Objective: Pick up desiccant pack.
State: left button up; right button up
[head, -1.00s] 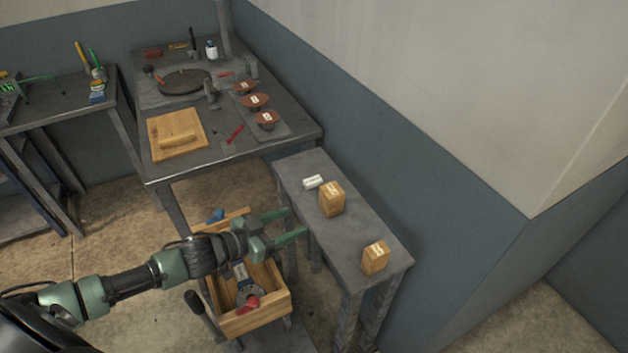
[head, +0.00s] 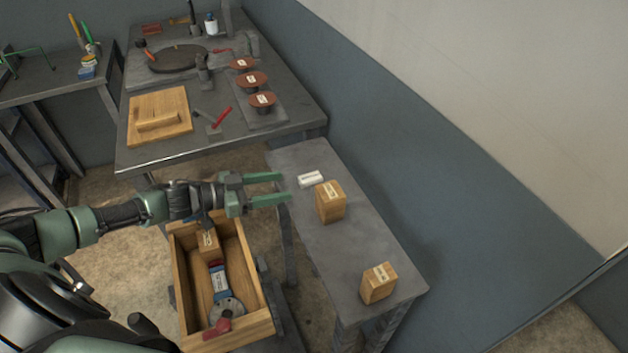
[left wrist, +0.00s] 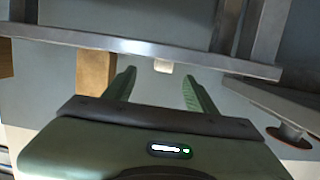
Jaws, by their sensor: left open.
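A small white pack, which looks like the desiccant pack (head: 311,179), lies on the narrow grey side table (head: 375,237) near its far end. It also shows as a small pale block (left wrist: 163,67) ahead, between the fingers in the left wrist view. My left gripper (head: 286,187) is open and empty, just left of the pack at the table's left edge, with its fingers pointing toward it. The fingers (left wrist: 160,76) are apart from the pack. My right gripper is not in view.
A wooden box (head: 331,202) stands close to the pack on its near side; another wooden box (head: 378,283) stands at the table's near end. A wooden crate (head: 180,285) with parts is below my arm. The larger workbench (head: 165,148) borders the far end.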

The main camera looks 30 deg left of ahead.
aim_at(300, 180)
pick_arm(q)
jog(key=x, duration=0.2)
jog(key=shift+w+d+r, duration=0.2)
jog(key=shift+w, duration=0.05)
jog(key=x, duration=0.1)
jog(key=p+x, duration=0.1)
jog(key=x, duration=0.1)
jog(key=shift+w, duration=0.5)
jog(key=shift+w+d+f, duration=0.2)
jog(key=shift+w+d, duration=0.1)
jog(key=shift+w, duration=0.1)
grip_shut()
